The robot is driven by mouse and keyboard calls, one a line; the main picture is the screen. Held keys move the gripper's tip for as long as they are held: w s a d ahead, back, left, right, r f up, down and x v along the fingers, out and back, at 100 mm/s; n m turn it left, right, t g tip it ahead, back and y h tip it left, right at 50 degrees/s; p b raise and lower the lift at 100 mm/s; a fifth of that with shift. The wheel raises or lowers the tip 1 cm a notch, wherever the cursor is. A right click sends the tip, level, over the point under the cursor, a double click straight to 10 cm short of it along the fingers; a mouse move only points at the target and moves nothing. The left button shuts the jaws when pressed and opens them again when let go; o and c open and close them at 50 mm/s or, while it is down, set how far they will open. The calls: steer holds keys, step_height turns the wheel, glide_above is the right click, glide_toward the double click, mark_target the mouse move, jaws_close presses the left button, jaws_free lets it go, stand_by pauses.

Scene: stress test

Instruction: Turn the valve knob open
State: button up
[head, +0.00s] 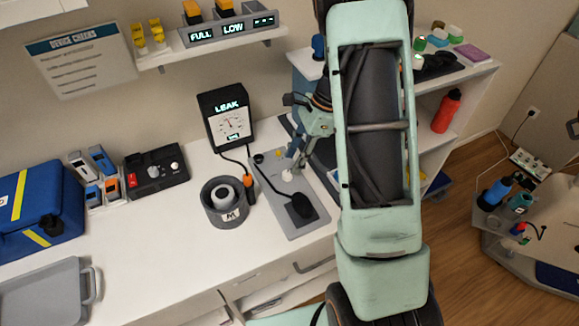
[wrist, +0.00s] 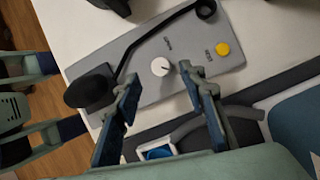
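The white valve knob (wrist: 160,67) sits on a grey panel (wrist: 142,54) on the white counter. In the wrist view it has a small pointer at its right side, with small dark labels near it that are too small to read. My gripper (wrist: 159,74) is open, with a blue-padded finger on each side of the knob in the picture and gaps between. I cannot tell how far the tips are above the panel. In the head view the knob (head: 287,175) shows just below my gripper (head: 295,167), on the panel (head: 294,222).
The panel also bears a yellow button (wrist: 222,49) and a black round pad (wrist: 90,90) with a black hose. Behind stands a LEAK gauge (head: 227,118); a grey pot (head: 225,209) is at left. A dark mat (wrist: 285,75) lies beside the panel.

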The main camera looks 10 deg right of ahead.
mark_target(287, 173)
steer(key=shift+x, duration=2.4)
jaws_close()
